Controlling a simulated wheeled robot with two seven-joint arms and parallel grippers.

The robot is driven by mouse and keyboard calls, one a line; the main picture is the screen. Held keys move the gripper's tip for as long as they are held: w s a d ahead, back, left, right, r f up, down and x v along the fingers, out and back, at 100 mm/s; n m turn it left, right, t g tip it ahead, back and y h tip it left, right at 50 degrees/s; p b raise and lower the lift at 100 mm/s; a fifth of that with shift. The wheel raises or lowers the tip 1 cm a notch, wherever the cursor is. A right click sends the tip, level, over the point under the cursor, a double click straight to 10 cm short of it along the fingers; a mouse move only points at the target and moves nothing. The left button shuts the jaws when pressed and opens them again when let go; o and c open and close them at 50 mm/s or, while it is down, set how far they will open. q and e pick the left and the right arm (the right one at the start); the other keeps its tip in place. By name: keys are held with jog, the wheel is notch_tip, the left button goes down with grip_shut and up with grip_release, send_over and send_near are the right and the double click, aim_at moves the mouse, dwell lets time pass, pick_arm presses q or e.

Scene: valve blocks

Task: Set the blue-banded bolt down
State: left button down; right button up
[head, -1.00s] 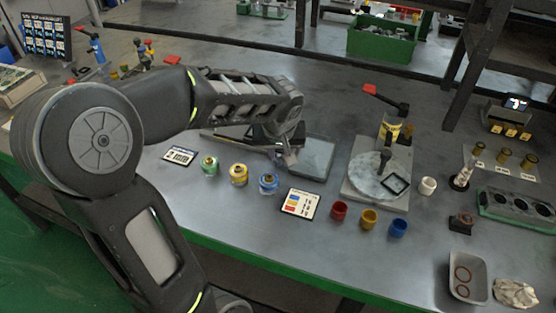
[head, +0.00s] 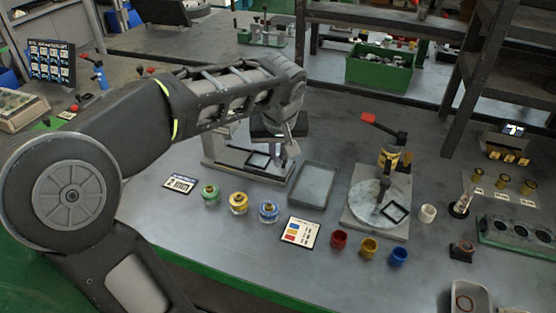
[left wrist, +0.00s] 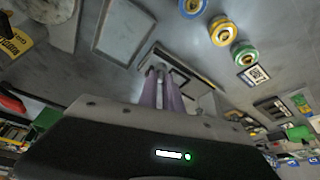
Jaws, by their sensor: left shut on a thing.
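My left gripper (head: 284,157) is over the grey stand with a black square frame (head: 222,166), left of the shallow grey tray. In the left wrist view its fingers (left wrist: 158,75) are close together, shut on a small grey metal piece, likely the bolt. Most of it is hidden between the fingertips, and I cannot make out a blue band. I cannot tell whether it touches the stand below. The grey tray (head: 313,184) looks empty; it also shows in the left wrist view (left wrist: 124,32). My right gripper is not in view.
Green (head: 210,196), yellow (head: 238,204) and blue (head: 269,212) ringed holders stand in front, near a colour card (head: 300,232). Red, yellow and blue cups (head: 398,257) stand right of it. A round-plate fixture (head: 375,205) stands right of the tray.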

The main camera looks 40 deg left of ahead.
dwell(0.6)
pick_arm(q)
jog(key=w+d+f+m+h+p, duration=0.1)
jog(key=w+d+m, duration=0.1)
jog(key=d, duration=0.4)
jog(key=w+d+f+m+h+p, duration=0.1)
jog(key=w+d+m+p, duration=0.1)
jog(key=d, duration=0.3)
jog(key=w+d+f+m+t+p, duration=0.1)
jog(key=w+d+f+m+p, duration=0.1)
jog(key=d, duration=0.4)
jog(key=shift+w+d+m+h, duration=0.15)
jog(key=shift+w+m+h, duration=0.05)
jog(key=shift+w+m, duration=0.3)
jog(key=shift+w+d+m+h, duration=0.15)
jog(key=shift+w+m+h, duration=0.05)
jog(key=shift+w+m, duration=0.25)
jog(key=shift+d, duration=0.25)
jog(key=shift+f, duration=0.1)
